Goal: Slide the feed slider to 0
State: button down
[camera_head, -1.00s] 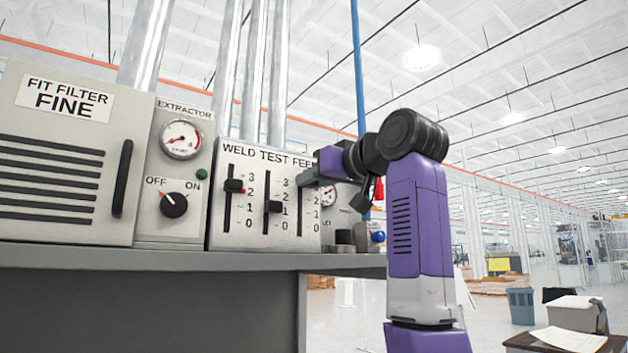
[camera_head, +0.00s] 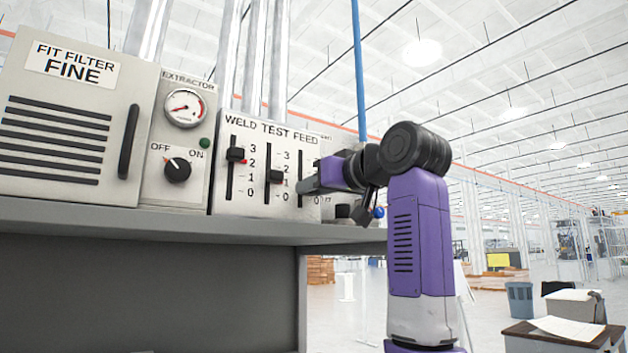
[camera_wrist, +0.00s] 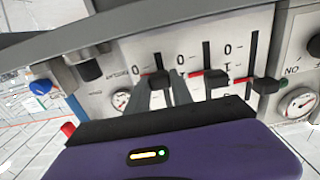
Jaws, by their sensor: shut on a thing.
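The grey control panel (camera_head: 228,206) carries vertical sliders marked WELD, TEST and FEED. The feed slider's slot (camera_head: 299,160) is the rightmost; its knob is hidden behind my gripper (camera_head: 306,187) in the head view. In the wrist view, which is upside down, my gripper (camera_wrist: 163,92) has its two dark fingers closed around the feed slider's dark knob (camera_wrist: 158,79). It sits in the lower part of the scale, roughly by the 1; the exact mark is hard to read. Bare slot (camera_wrist: 157,55) shows toward the 0 end.
The test slider knob (camera_head: 274,176) is close by on the left, near 1. An extractor dial (camera_head: 177,170) and a blue button (camera_head: 379,212) flank the panel. The shelf (camera_head: 150,226) runs below.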

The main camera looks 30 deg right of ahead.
jog(key=shift+f, duration=0.95)
jog(key=c, duration=1.1)
grip_release()
jog(key=s+b, duration=0.3)
jog(key=s, duration=0.5)
jog(key=shift+w, duration=0.1)
